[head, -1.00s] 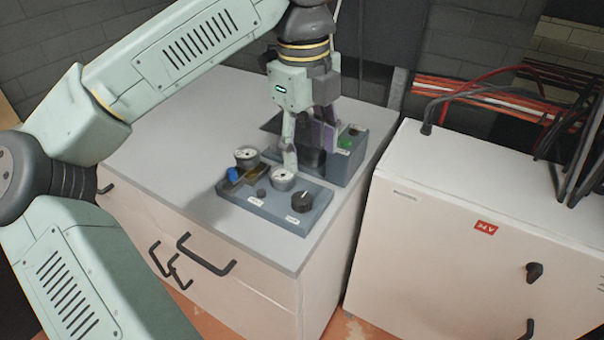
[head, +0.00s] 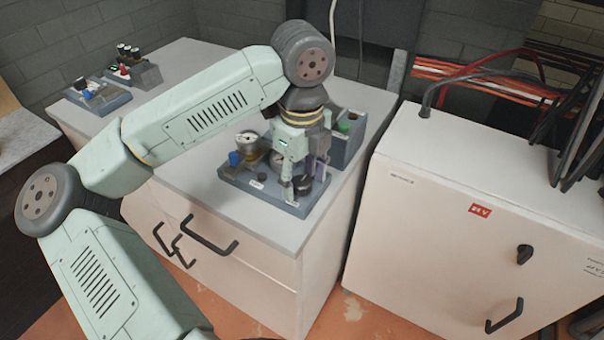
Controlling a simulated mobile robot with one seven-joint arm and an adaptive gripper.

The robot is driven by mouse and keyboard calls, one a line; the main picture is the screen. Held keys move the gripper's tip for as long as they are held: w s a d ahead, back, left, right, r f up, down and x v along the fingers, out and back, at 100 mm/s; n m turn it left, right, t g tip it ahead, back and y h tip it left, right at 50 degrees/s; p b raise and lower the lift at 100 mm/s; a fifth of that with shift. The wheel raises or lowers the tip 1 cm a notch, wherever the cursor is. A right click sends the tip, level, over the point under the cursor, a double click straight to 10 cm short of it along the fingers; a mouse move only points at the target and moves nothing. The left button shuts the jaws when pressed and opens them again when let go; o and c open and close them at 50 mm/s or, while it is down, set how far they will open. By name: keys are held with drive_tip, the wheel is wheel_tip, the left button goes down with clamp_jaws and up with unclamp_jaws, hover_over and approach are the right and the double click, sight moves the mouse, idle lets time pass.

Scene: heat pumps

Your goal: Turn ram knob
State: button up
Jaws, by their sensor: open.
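A low grey control panel (head: 232,178) lies on the light cabinet top. A dark round knob (head: 303,185) sits at its right front; I take it to be the ram knob, though its small label is too blurred to read. My gripper (head: 303,183) points down over this knob, with one finger at its left and the other at its right. The jaws are apart. I cannot tell whether the fingers touch the knob, and they hide part of it.
A blue knob (head: 234,158) and a glass cup (head: 247,147) are on the panel's left. A grey box with a green button (head: 344,126) stands behind. A second control set (head: 98,93) is at far left. A white cabinet (head: 450,220) stands at right.

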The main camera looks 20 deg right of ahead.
drive_tip(key=shift+c, duration=0.3)
drive_tip(key=c, duration=1.1)
